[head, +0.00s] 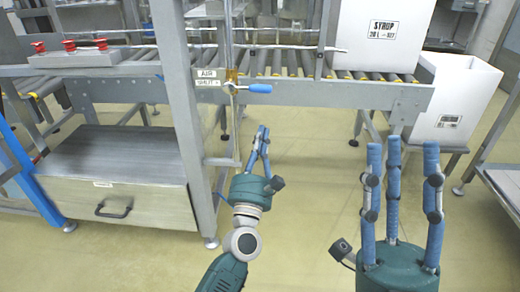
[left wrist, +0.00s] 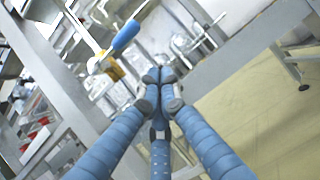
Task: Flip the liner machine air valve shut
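The air valve's blue lever (head: 260,88) lies about level, pointing right from a thin vertical pipe (head: 229,60) beside the grey frame post. Small AIR and SHUT labels (head: 207,78) sit left of the valve. My left gripper (head: 263,130) is below the lever, its fingers pointing up and drawn together with nothing visible between them. In the left wrist view, the blue lever (left wrist: 126,35) is above and left of the joined fingertips (left wrist: 160,76), apart from them. My right gripper (head: 402,145) is at lower right, its fingers spread and empty, away from the valve.
A grey post (head: 181,100) stands left of the valve. A roller conveyor (head: 300,68) runs behind it, with a white SYRUP box (head: 380,45) on top. Red buttons (head: 70,45) are at upper left, above a drawer cabinet (head: 110,190). Open floor lies below the conveyor.

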